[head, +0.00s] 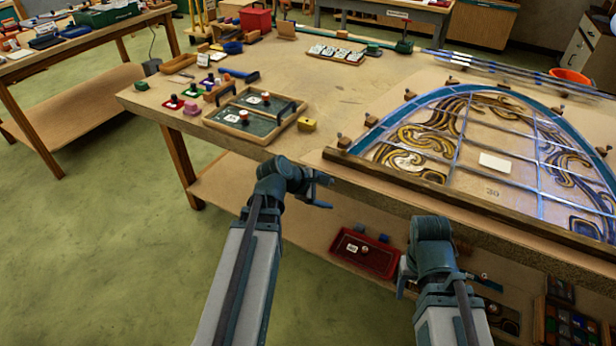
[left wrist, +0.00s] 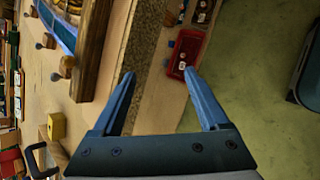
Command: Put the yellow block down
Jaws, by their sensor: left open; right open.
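The yellow block (head: 307,124) sits on the wooden table top, just right of a dark-panelled wooden tray (head: 212,119). In the left wrist view the yellow block (left wrist: 56,126) shows at the left, outside my jaws. My left gripper (head: 326,190) is open and empty in front of the table's front edge, below and a little right of the block. The left wrist view shows its two fingers (left wrist: 158,88) spread apart with nothing between them. My right gripper (head: 401,277) is open, low in front of the table, and I see nothing in it.
A leaded panel (head: 486,161) with a wooden bar (head: 420,184) along its front lies right of the block. A red tray (head: 365,254) stands on the lower shelf. A pink block (head: 191,108) and several colored blocks lie left. Bare table shows behind the block.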

